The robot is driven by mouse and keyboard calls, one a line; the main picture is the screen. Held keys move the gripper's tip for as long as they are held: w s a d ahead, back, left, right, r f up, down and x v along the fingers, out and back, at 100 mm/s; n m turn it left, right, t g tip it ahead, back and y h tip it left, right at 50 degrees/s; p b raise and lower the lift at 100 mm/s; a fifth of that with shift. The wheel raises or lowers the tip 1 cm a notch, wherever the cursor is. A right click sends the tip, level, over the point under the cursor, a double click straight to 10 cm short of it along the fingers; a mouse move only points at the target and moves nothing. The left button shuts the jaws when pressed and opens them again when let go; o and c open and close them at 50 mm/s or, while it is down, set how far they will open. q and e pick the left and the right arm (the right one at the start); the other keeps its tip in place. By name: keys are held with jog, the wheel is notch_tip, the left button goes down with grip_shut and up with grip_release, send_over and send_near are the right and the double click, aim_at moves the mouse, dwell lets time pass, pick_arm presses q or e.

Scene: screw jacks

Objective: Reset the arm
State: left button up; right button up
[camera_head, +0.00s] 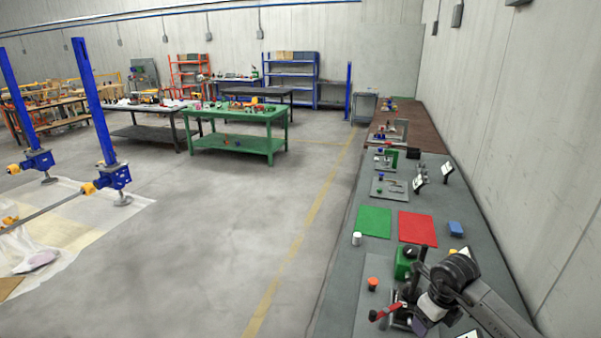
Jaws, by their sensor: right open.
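My right arm (488,305) comes in from the lower right over the long grey bench (345,290). Its dark wrist and white section bend down to the left. My right gripper (408,303) is open near a red-handled fixture (385,313) and a green block (404,264). It is small and partly covered by the wrist, so I cannot tell whether it touches them. I see nothing held in it. My left arm and left gripper are not in view.
A green mat (374,221) and a red mat (417,228) lie on the bench. A white cylinder (357,239), an orange-topped part (372,283) and a blue box (455,228) stand near. A wall (530,150) runs along the right. The floor (210,240) left of the bench is open.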

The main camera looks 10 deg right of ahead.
jog(key=w+a+r+t+y, duration=0.5)
jog(key=w+a+t, duration=0.1)
jog(key=w+a, duration=0.15)
jog(key=w+a+r+m+t+y, duration=0.15)
jog(key=a+r+t+y, duration=0.4)
jog(key=r, duration=0.55)
jog(key=s+d+r+m+t+h, duration=0.25)
jog(key=r+m+t+h, duration=0.4)
jog(key=r+m, duration=0.4)
jog(key=s+d+r+m+t+h, duration=0.25)
jog(key=r+m+t+h, duration=0.35)
jog(key=r+m+t, duration=0.35)
jog(key=s+a+f+m+g+p, duration=0.4)
jog(key=s+f+m+g+p, duration=0.7)
jog(key=s+f+m+g, duration=0.3)
jog(key=s+a+f+g+p, duration=0.1)
jog(key=s+f+g+p, duration=0.2)
jog(key=s, duration=0.6)
jog(key=s+a+f+m+g+y+p, duration=0.1)
jog(key=s+f+g+p, duration=0.3)
jog(key=s, duration=0.5)
jog(key=s+a+f+m+g+y+p, duration=0.1)
jog(key=s+f+g+p, duration=0.2)
jog(key=s+f+p, duration=0.3)
jog(key=s, duration=0.4)
jog(key=shift+p, duration=0.4)
